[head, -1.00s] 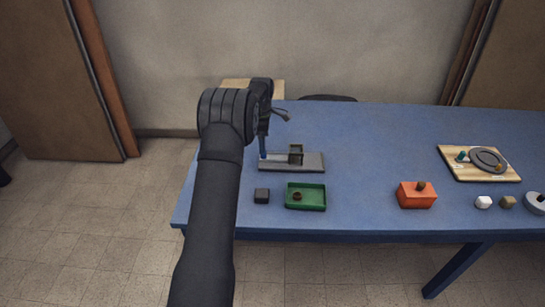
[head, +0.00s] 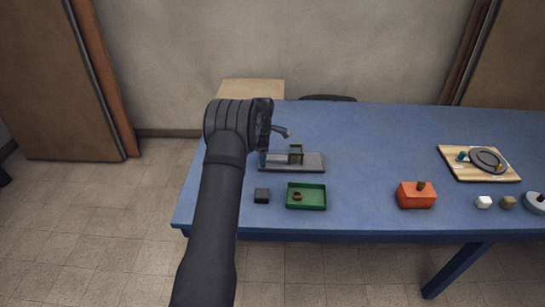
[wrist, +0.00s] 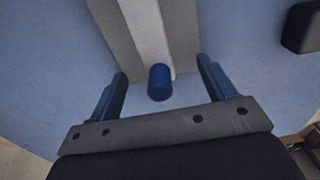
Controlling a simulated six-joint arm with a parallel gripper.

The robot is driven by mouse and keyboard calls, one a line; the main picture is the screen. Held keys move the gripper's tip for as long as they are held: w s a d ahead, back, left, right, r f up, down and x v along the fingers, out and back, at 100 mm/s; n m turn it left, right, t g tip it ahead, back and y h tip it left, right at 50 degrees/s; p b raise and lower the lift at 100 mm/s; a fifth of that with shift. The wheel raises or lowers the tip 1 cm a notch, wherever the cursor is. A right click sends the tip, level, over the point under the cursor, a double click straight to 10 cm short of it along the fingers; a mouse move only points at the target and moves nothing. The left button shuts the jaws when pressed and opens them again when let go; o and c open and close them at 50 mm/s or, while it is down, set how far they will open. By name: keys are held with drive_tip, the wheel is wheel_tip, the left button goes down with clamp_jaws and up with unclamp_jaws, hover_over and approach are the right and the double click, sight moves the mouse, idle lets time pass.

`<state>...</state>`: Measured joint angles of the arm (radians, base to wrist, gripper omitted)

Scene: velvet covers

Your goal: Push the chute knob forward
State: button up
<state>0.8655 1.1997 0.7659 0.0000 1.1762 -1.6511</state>
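The blue chute knob (wrist: 159,82) stands at the channel's near end. My gripper (wrist: 162,72) is open, with one blue finger on each side of the knob and gaps between. It holds nothing. In the head view my gripper is over the slab's left end, where a small blue patch (head: 262,159) shows; I cannot tell whether this is knob or finger.
A dark block (head: 262,195) and a green tray (head: 314,207) with a small brown piece lie in front of the chute. An orange box (head: 416,198) and a wooden board (head: 463,174) with a grey ring are to the right. The table's middle is clear.

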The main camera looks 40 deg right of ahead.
sight(283, 157)
drive_tip(key=c, duration=1.2)
drive_tip(key=shift+s+d, duration=2.65)
drive_tip(key=o, duration=1.5)
drive_tip(key=shift+c, duration=0.2)
drive_tip(key=shift+r, duration=3.5)
